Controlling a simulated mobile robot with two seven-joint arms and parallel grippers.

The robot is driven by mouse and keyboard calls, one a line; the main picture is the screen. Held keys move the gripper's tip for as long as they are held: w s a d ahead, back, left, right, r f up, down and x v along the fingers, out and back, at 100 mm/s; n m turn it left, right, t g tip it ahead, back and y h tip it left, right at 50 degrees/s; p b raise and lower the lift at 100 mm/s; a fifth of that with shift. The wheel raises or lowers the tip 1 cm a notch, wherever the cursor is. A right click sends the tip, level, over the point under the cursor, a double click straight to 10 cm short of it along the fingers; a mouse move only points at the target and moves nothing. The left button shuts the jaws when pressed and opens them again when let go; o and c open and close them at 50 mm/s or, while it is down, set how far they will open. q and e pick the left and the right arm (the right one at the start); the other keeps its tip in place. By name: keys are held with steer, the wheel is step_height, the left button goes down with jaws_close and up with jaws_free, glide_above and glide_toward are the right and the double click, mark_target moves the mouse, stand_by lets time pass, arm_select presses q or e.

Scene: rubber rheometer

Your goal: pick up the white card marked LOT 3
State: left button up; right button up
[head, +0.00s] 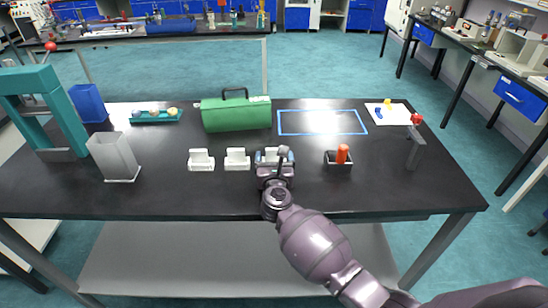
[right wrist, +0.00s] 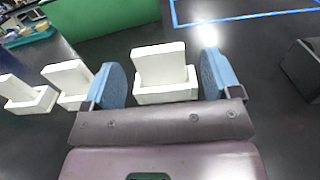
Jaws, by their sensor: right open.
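Three white cards in small white holders stand in a row on the black table. The left card (head: 201,157) and the middle card (head: 237,156) are in plain view. The right card (right wrist: 160,64) is partly hidden by my right gripper (head: 274,157) in the head view. My right gripper (right wrist: 162,70) is open, and its blue fingers appear on either side of the right card in the wrist view. I cannot tell whether they touch it. No lettering can be read on any card, so I cannot tell which is LOT 3. My left gripper is not in view.
A green case (head: 236,115) stands behind the cards. A blue taped outline (head: 322,133) lies behind and to the right. A clear bin (head: 115,158) and teal press (head: 45,112) stand left.

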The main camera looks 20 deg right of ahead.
steer(key=shift+w+d, duration=0.1)
steer(key=shift+w, duration=0.25)
steer(key=c, duration=1)
